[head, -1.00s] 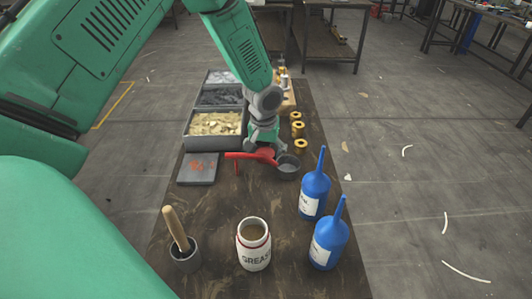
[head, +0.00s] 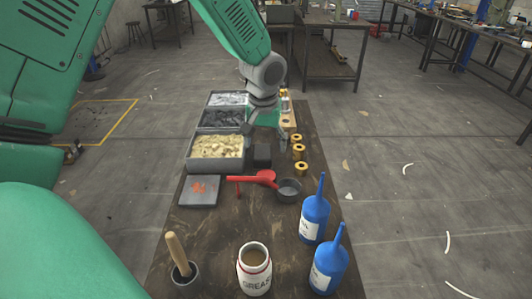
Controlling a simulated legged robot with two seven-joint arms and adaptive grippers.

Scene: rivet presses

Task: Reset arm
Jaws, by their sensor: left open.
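My left arm reaches in over the table (head: 220,235) from the upper left. My left gripper (head: 265,138) is open and hangs over the table's far part, beside the three-part tray. A black block (head: 262,155) stands below it; I cannot tell whether they touch. A red tool (head: 258,179) lies on the table nearer to me, apart from the gripper. A small grey round cup (head: 289,189) sits at the red tool's right end. My right gripper is not in view.
The grey tray (head: 215,167) holds yellowish and dark pieces. A flat grey plate (head: 199,190) lies in front of it. Several brass rings (head: 299,151) line the right edge.

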